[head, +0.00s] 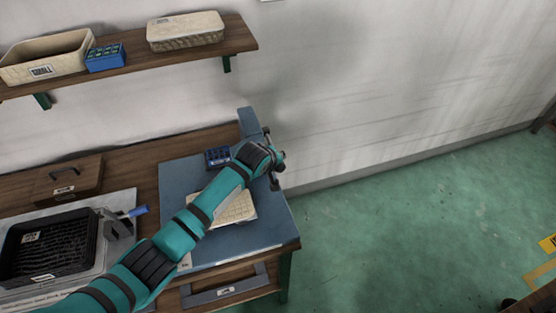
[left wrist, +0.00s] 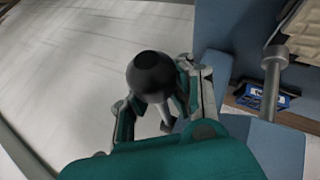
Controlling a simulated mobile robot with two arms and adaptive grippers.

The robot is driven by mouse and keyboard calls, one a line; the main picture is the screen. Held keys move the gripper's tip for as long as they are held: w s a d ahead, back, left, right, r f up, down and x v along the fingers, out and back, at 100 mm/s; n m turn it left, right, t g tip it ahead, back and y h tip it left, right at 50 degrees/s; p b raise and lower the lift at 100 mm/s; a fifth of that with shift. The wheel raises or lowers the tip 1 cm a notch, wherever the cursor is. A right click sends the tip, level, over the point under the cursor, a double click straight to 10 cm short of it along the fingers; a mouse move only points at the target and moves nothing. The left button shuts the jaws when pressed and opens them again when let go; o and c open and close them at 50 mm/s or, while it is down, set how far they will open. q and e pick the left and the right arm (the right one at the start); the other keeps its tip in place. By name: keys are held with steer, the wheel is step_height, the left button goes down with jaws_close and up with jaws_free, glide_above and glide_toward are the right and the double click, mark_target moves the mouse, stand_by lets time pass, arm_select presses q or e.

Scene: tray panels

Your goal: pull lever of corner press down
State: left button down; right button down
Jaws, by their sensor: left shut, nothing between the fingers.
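The corner press is a blue-grey upright column (head: 249,122) at the back right corner of the blue bench top. In the left wrist view, a black ball knob (left wrist: 150,77) on a short grey stem, seemingly the lever's end, appears directly in front of my left gripper. My left gripper (head: 277,160) is beside the press, mostly hidden by its own wrist in the head view. It is shut, with nothing held; I cannot tell whether it touches the knob. A grey rod with a round end (left wrist: 273,80) stands to the right in the left wrist view. My right gripper is not in view.
A cream tray panel (head: 236,209) lies on the blue bench top (head: 262,230) under my left arm. A small blue box (head: 217,156) stands behind it. A black crate (head: 45,246) and a blue-handled clamp (head: 120,220) are at left. Open floor lies right of the bench.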

arm_select(q)
steer(key=shift+s+a+f, duration=0.25)
steer(key=shift+s+f, duration=0.1)
steer(key=shift+f, duration=0.35)
steer(key=c, duration=1)
jaws_free()
steer(key=shift+o, duration=0.4)
steer(key=shift+d+r, duration=0.15)
steer(key=shift+r, duration=0.1)
steer(key=shift+s+r+p, duration=0.25)
steer(key=shift+r+p, duration=0.05)
steer(key=shift+p, duration=0.6)
steer(key=p, duration=0.1)
steer(key=s+r+p, duration=0.1)
steer(key=p, duration=0.1)
steer(key=shift+a, duration=0.25)
steer(key=s+p+v, duration=0.1)
steer(key=p+v, duration=0.4)
steer(key=v, duration=1.2)
steer(key=shift+s+p, duration=0.25)
steer(key=shift+p, duration=0.1)
